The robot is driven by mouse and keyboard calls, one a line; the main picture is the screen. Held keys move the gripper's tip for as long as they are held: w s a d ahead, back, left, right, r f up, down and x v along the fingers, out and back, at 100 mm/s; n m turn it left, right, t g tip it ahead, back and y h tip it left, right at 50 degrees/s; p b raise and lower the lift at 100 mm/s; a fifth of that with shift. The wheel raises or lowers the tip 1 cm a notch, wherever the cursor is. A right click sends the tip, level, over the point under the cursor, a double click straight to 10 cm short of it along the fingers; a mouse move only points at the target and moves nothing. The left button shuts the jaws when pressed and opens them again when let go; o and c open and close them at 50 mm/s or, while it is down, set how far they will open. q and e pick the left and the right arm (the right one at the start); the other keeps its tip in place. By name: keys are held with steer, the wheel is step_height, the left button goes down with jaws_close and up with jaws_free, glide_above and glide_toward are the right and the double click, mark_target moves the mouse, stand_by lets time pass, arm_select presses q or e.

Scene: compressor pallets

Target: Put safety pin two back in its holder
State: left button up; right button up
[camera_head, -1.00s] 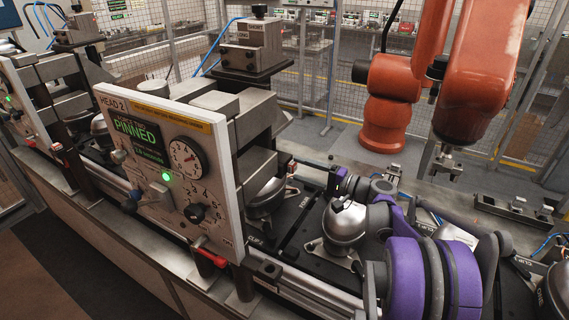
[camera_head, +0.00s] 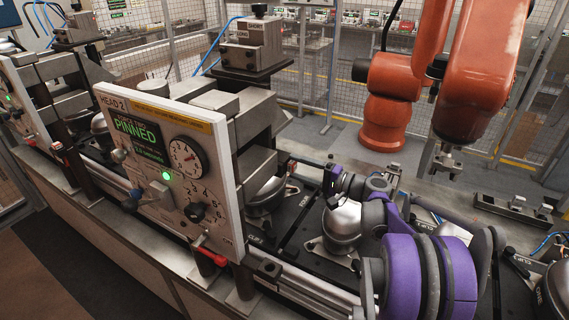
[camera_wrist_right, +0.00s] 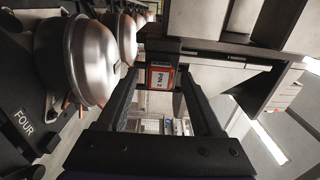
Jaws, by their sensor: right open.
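In the right wrist view, a red-bordered label reading "PIN 2" (camera_wrist_right: 160,76) shows on a dark block between the fingertips of my right gripper (camera_wrist_right: 165,82). I cannot tell whether this is the pin's own tag or its holder. The fingers are apart and nothing is visibly clamped. In the head view my right gripper (camera_head: 331,175) is above the conveyor, right of the press. A small red part (camera_head: 292,167) shows by the press there. The Head 2 panel (camera_head: 170,165) reads PINNED with a green light. My left gripper is out of view.
Silver compressors (camera_head: 342,222) stand on dark pallets along the line. A red handle (camera_head: 208,252) projects under the panel. An orange robot arm (camera_head: 480,85) hangs behind at the right. The press block (camera_head: 255,120) stands close left of my right gripper.

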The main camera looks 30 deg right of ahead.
stand_by(0.5)
jaws_close()
stand_by(1.2)
steer(key=shift+v, duration=2.95)
steer(key=v, duration=0.6)
steer(key=shift+b, duration=0.45)
